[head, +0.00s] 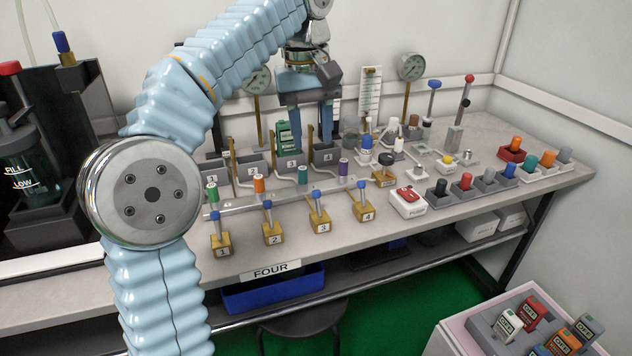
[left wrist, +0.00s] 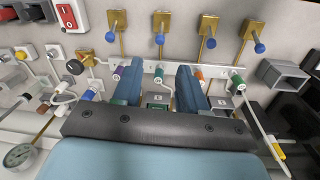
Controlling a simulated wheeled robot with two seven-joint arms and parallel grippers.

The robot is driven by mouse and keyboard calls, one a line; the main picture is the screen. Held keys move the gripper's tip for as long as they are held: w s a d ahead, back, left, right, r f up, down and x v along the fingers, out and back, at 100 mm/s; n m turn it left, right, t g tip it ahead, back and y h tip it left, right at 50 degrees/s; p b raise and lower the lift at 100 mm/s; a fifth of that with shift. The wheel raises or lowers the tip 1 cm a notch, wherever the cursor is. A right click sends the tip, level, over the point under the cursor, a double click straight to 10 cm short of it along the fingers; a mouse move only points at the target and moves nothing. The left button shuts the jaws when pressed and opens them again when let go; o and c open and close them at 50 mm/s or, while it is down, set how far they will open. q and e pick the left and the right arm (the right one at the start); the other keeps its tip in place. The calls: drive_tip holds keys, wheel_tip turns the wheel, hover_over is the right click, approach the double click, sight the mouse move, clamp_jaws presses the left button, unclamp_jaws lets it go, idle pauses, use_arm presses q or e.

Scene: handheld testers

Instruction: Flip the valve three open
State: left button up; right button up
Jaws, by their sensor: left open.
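Valve three (head: 320,222) is a brass block labelled 3 at the bench's front, with a blue-tipped lever (head: 316,193) standing up from it. Its lever looks set much like those of valves one (head: 221,243), two (head: 272,233) and four (head: 363,209). In the left wrist view valve three (left wrist: 161,20) is at the top, its blue tip towards the fingers. My left gripper (head: 309,112) is open and empty, pointing down above the back of the bench, behind the rail and apart from valve three. My right gripper is out of view.
A pale rail (head: 335,187) with coloured knobs runs behind the valves. A green tester (head: 283,135) stands near the numbered cradles below my left gripper. A red-switched box (head: 408,201) is right of valve four. Gauges and posts stand behind. A tray of testers (head: 485,332) is lower right.

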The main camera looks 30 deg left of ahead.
sight(317, 191)
use_arm(q)
drive_tip(key=f, duration=1.3)
drive_tip(key=shift+w+d, duration=0.25)
drive_tip(key=shift+d, duration=0.15)
clamp_jaws()
